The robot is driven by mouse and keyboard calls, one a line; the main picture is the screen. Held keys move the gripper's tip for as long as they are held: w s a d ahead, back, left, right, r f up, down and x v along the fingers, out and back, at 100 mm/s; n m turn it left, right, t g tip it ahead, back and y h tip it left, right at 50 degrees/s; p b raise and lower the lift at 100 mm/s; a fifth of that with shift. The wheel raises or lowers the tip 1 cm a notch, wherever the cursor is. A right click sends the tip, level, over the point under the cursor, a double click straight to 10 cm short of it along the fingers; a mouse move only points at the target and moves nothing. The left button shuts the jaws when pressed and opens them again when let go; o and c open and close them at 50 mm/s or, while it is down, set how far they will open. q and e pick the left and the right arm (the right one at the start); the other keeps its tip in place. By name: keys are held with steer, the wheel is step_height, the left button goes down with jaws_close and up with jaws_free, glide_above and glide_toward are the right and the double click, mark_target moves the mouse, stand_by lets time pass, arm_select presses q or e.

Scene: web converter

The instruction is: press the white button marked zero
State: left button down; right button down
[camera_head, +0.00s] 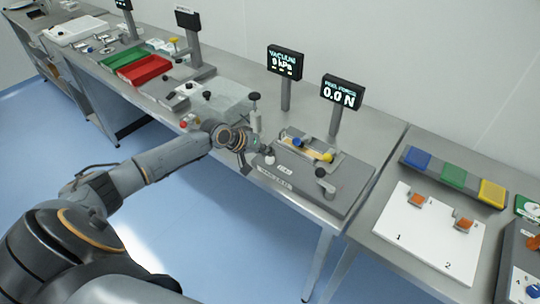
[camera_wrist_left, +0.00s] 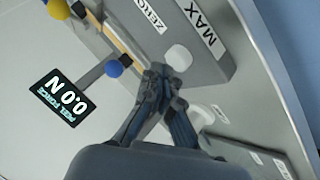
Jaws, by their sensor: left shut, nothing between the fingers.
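In the head view my left gripper (camera_head: 246,168) is just left of the button. My right gripper is not in view.
The peel force display (camera_head: 341,92) reads 0.0 N and the vacuum display (camera_head: 285,61) stands left of it. Yellow (camera_head: 328,157) and blue (camera_head: 297,142) knobs and a black-knobbed post (camera_head: 321,173) rise from the device. A white board (camera_head: 425,232) lies on the right table.

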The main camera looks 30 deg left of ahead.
mark_target(268, 159)
arm_select(q)
steer(key=shift+r, duration=0.3)
step_height(268, 159, up, 5)
steer(key=p, duration=0.5)
stand_by(0.4)
stand_by(0.4)
